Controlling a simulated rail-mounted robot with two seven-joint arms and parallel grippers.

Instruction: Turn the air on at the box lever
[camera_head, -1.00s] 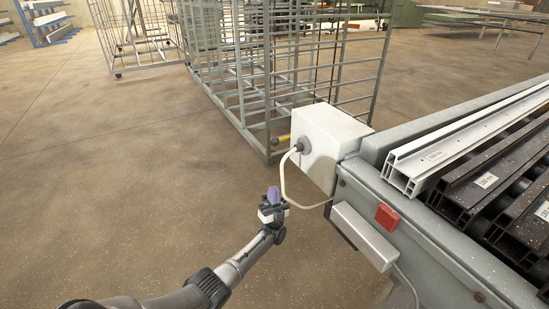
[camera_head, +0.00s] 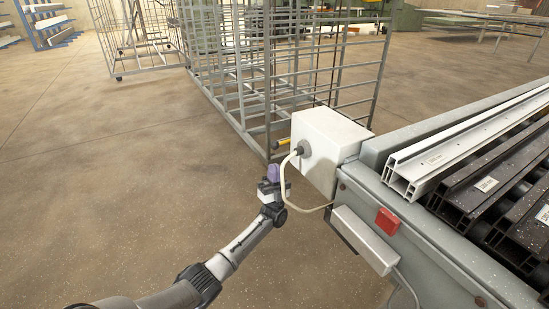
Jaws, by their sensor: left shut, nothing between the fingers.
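The white box (camera_head: 327,148) is fixed at the corner of the clamp bench. A yellow lever (camera_head: 283,142) sticks out to the left from behind its near left edge; part of it is hidden by the box. A grey cable gland with a pale hose (camera_head: 284,178) sits on the box's near face. My left gripper (camera_head: 273,171), with purple fingertips, is shut and empty. In the picture it is just below the lever and left of the box and hose, with a visible gap to the lever. My right gripper is out of view.
The pale hose loops down close to the right of my left gripper. A wire cage trolley (camera_head: 245,110) stands behind the box. The bench carries white and black profiles (camera_head: 460,145) and a red button (camera_head: 388,221). The floor at left is clear.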

